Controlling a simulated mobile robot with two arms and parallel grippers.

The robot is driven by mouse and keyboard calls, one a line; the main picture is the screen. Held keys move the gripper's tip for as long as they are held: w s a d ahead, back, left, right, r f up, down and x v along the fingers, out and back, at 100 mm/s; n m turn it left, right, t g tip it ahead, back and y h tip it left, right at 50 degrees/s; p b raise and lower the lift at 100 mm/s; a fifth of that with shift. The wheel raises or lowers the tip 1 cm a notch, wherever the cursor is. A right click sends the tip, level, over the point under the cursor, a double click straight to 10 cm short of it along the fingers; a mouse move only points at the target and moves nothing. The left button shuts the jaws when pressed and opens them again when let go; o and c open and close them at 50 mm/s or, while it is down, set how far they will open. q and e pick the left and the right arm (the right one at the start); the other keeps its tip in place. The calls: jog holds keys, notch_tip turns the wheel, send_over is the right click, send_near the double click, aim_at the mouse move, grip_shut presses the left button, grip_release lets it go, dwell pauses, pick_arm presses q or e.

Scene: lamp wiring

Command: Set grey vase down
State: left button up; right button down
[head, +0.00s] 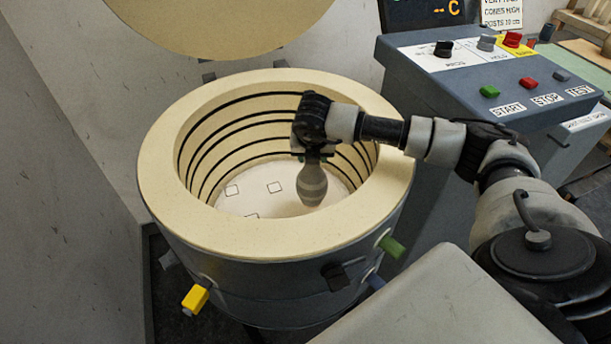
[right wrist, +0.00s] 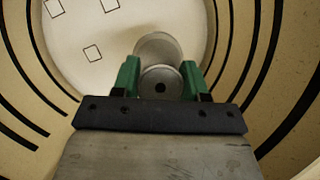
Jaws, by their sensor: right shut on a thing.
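The grey vase (head: 312,186) hangs upright below my right gripper (head: 312,153), inside the round kiln (head: 160,170). In the right wrist view, the right gripper's green fingers (right wrist: 161,82) are shut on the neck of the grey vase (right wrist: 158,46), and its round mouth faces the camera. The kiln floor (head: 235,203) is pale and carries several small outlined squares. The vase is over the right part of this floor. I cannot tell whether its base touches the floor. My left gripper is not in view.
Dark coil rings line the kiln wall (right wrist: 285,75) close around the gripper. The raised round lid (head: 220,25) stands behind the kiln. A control box (head: 500,75) with START, STOP and TEST buttons stands at the right. Yellow (head: 195,298) and green (head: 391,246) plugs stick out of the kiln's side.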

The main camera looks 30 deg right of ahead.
aim_at(305, 176)
jog(key=a, duration=0.1)
jog(key=a+f, duration=0.1)
jog(key=shift+s+a+f, duration=0.25)
jog(key=shift+s+a, duration=0.05)
jog(key=shift+s, duration=0.1)
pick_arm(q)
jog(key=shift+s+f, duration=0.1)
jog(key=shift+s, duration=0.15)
pick_arm(e)
jog(key=shift+f, duration=2.15)
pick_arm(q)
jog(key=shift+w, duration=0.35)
pick_arm(e)
jog(key=c, duration=0.6)
grip_release()
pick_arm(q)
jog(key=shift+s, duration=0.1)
pick_arm(e)
jog(key=shift+s+r, duration=0.1)
jog(key=shift+r, duration=0.2)
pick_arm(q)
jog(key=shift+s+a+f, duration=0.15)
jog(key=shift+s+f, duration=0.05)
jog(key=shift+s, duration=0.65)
pick_arm(e)
jog(key=shift+v, duration=5.85)
